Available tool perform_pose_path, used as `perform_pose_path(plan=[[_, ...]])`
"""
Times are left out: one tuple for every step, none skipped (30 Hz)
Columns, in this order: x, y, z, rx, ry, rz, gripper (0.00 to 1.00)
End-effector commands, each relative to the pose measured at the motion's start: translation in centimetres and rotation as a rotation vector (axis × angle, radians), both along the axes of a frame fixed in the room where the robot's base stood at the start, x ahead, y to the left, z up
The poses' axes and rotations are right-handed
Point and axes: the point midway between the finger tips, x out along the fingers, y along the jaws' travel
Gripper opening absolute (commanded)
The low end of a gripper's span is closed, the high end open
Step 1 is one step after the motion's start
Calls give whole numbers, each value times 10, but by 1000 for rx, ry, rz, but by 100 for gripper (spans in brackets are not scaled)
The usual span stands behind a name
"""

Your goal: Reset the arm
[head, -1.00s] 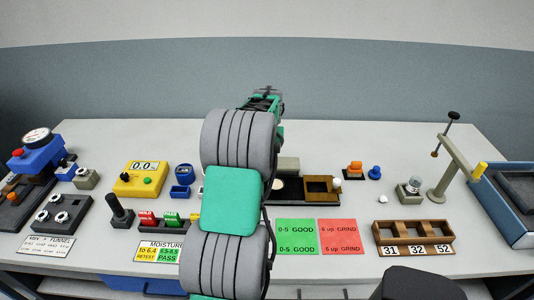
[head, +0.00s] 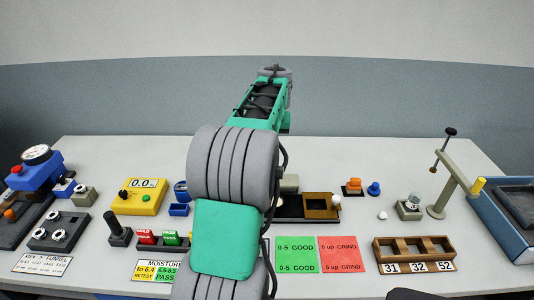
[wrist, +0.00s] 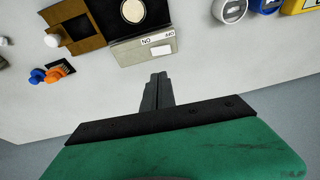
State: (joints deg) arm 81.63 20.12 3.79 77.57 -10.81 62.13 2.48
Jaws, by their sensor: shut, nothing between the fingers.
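My arm rises over the middle of the bench (head: 330,155) in the head view, with its green and grey links extended away from me. The fingers are hidden behind the arm there. In the wrist view my gripper (wrist: 156,78) is shut and empty. Its fingertips are apart from the things on the bench, close in the picture to a grey box with a round opening and a label (wrist: 157,39). A wooden tray (wrist: 73,27) sits beside that box.
A yellow meter (head: 139,197) and a blue gauge device (head: 40,168) stand at left. Green (head: 296,255) and red (head: 341,254) cards lie in front. A wooden rack (head: 414,254), a post stand (head: 447,185) and a blue tray (head: 476,212) are at right. The back strip is clear.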

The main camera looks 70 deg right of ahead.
Motion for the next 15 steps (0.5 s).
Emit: perform_pose_path(plan=[[0,0,1,0,0,0,0],[0,0,1,0,0,0,0],[0,0,1,0,0,0,0],[0,0,1,0,0,0,0],[0,0,1,0,0,0,0],[-1,0,1,0,0,-1,0],[-1,0,1,0,0,-1,0],[-1,0,1,0,0,-1,0],[-1,0,1,0,0,-1,0],[-1,0,1,0,0,-1,0],[-1,0,1,0,0,-1,0],[-1,0,1,0,0,-1,0],[0,-1,1,-6,0,6,0],[0,-6,3,-28,-3,6,0],[-3,-3,-11,-13,2,-2,0]])
